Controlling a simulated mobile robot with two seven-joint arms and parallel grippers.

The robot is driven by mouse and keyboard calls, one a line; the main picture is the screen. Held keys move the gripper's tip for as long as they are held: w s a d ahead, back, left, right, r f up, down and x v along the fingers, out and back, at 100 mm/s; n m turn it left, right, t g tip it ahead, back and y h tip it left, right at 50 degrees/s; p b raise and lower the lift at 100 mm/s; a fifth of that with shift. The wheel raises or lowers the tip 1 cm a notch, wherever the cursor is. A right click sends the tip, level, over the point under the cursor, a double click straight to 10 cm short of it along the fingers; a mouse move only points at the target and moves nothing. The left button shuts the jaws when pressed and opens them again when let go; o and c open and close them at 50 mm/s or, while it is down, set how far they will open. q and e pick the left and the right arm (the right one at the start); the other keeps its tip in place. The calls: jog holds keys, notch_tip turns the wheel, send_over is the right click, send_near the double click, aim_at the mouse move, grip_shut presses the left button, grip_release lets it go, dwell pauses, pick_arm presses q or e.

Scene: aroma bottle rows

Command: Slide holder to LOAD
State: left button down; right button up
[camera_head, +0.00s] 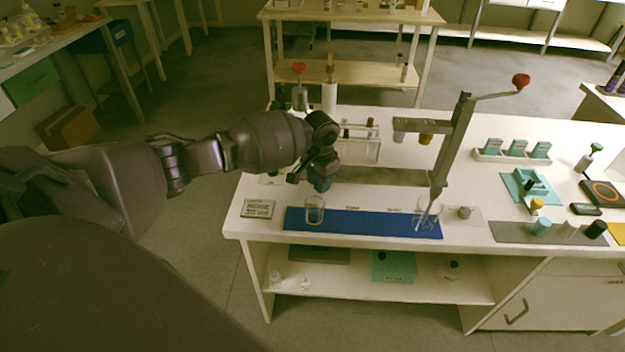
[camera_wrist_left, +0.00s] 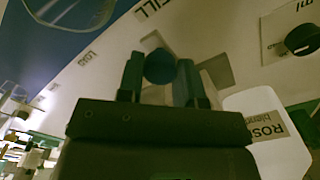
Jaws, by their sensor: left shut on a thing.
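My left gripper (camera_head: 320,170) reaches down at the left end of the table. In the left wrist view, its two fingers (camera_wrist_left: 160,80) are shut on the round dark blue knob (camera_wrist_left: 159,66), which I take for the holder's. The rest of the holder is mostly hidden by the gripper. The LOAD label (camera_wrist_left: 87,58) lies on the white table to the left of the knob in the wrist view, and the FILL label (camera_wrist_left: 155,5) lies at its top edge. A grey-brown strip (camera_head: 390,177) runs right from the gripper. My right gripper is not in view.
A blue mat (camera_head: 370,222) along the front edge carries a glass beaker (camera_head: 314,212) and another glass (camera_head: 425,215). A lever press (camera_head: 450,145) stands at the strip's right end. A rack (camera_head: 360,140) and bottles stand behind.

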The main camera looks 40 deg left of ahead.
pick_arm(q)
jog(key=w+d, duration=0.1)
jog(key=d, duration=0.1)
jog(key=w+d, duration=0.2)
jog(key=d, duration=0.1)
jog(key=w+d, duration=0.2)
jog(key=d, duration=0.1)
jog(key=c, duration=0.8)
grip_release()
jog(key=shift+r, duration=0.1)
notch_tip(320, 180, up, 11)
jog(key=p, duration=0.2)
jog(key=shift+p, duration=0.3)
jog(key=shift+f, duration=0.2)
